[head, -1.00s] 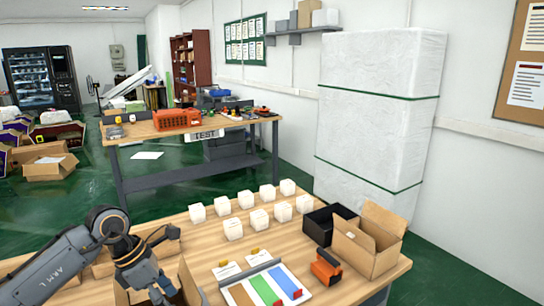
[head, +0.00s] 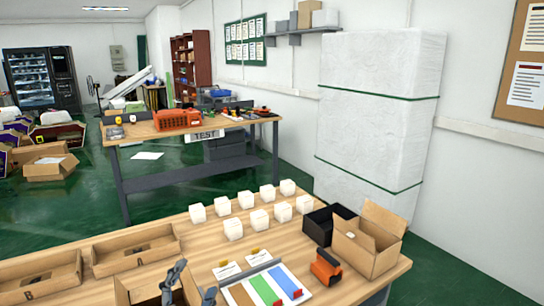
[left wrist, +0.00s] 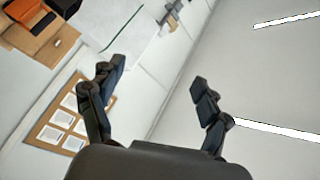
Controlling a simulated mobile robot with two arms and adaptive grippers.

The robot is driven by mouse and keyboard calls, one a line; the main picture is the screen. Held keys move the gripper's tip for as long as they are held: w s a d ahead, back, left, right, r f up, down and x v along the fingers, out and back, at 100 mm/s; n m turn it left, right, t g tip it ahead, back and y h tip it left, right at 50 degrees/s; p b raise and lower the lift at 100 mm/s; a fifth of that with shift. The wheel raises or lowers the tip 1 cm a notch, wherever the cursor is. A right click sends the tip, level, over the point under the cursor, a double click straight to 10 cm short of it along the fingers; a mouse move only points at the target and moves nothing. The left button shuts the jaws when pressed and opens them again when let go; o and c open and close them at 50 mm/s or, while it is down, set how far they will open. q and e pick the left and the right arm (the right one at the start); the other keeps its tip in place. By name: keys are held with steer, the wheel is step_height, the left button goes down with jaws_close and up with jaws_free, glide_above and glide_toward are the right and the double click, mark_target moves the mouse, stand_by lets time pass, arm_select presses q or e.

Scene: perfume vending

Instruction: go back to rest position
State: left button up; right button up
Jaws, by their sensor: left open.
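My left gripper (head: 191,284) shows only as dark fingers at the bottom edge of the head view, in front of an open cardboard box (head: 122,290). In the left wrist view the same gripper (left wrist: 155,76) has its two fingers spread wide with nothing between them. It is tilted up, facing the wall and ceiling. The rest of my left arm is out of the head view. My right gripper is not in view.
The wooden table (head: 190,242) holds several white cubes (head: 260,219), low cardboard trays (head: 136,250), a black box (head: 320,225), an open carton (head: 367,246), an orange-black device (head: 326,267) and a colour-striped board (head: 265,289).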

arm_select(q)
steer(key=s+a+f+n+g+y, duration=0.25)
steer(key=s+f+n+g, duration=0.2)
steer(key=f, duration=0.35)
steer(key=s+a+f+n+g+y, duration=0.2)
steer(key=s+a+f+n+g, duration=0.1)
steer(key=s+f, duration=0.4)
steer(key=s+f+n+g+h, duration=0.1)
steer(key=s+f+n+g, duration=0.1)
steer(key=s+f+g, duration=0.45)
steer(key=s+f+n+g+h, duration=0.1)
steer(key=s+f+n+g, duration=0.15)
steer(key=s, duration=0.75)
step_height(320, 180, down, 25)
steer(key=m, duration=0.1)
steer(key=s+a+f+g, duration=0.1)
steer(key=s+a+f, duration=0.1)
steer(key=s+f, duration=1.5)
steer(key=shift+s+a+f+m+g, duration=0.15)
steer(key=shift+a+f+m+g, duration=0.1)
steer(key=shift+m+g, duration=0.1)
steer(key=shift+y, duration=0.25)
